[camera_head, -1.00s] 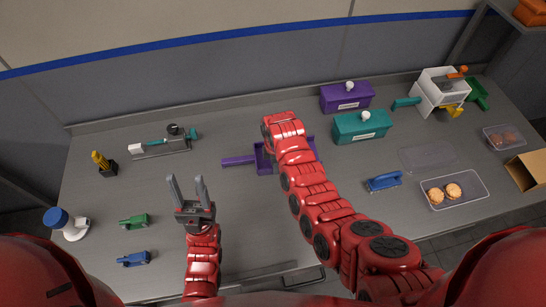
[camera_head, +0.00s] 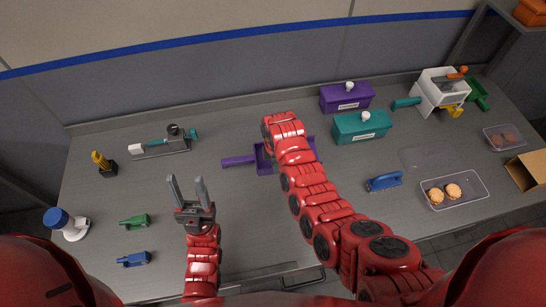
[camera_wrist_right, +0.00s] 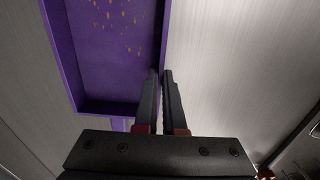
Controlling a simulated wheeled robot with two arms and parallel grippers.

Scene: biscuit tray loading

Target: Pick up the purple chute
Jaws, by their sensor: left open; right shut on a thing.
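The purple chute (camera_head: 262,162) lies on the grey table in the middle of the head view, its handle (camera_head: 237,160) pointing left. My right arm covers part of it. In the right wrist view the chute (camera_wrist_right: 110,60) shows as a shallow tray with orange-brown specks on its floor. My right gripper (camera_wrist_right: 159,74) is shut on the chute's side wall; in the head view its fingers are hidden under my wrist. My left gripper (camera_head: 186,181) is open and empty over the table, left of and nearer than the chute.
A purple lidded box (camera_head: 346,98) and a teal lidded box (camera_head: 361,127) stand right of the chute. A blue-handled tool (camera_head: 384,181) and a clear tray (camera_head: 470,192) with biscuits lie farther right. Green (camera_head: 134,221) and blue (camera_head: 134,259) tools lie at the left.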

